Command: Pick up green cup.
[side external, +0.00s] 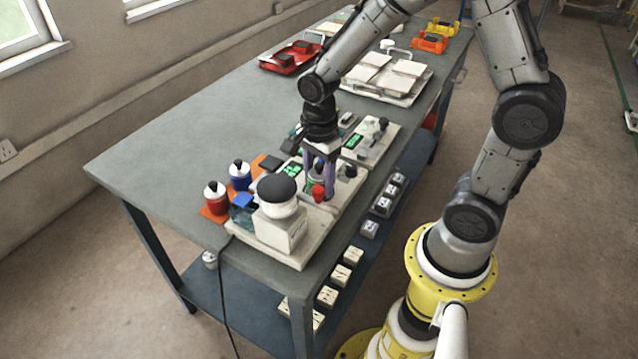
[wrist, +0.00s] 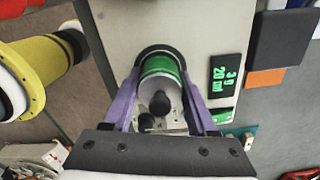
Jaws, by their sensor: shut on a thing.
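The green cup (wrist: 158,66) shows between my fingers in the wrist view, with a green band, a pale lower part and a dark round knob. In the side view the cup (side external: 316,177) is mostly hidden behind the fingers. My gripper (wrist: 160,95) has purple fingers, one on each side of the cup, and is shut on it. In the side view my gripper (side external: 320,185) points down at the device on the table. I cannot tell whether the cup still touches the device.
A red cup (side external: 215,198) and a blue cup (side external: 240,176) stand on coloured pads at the left. A white device with a black dome (side external: 277,188) stands close in front of my gripper. Tile trays (side external: 385,78) lie farther back. The table's left part is clear.

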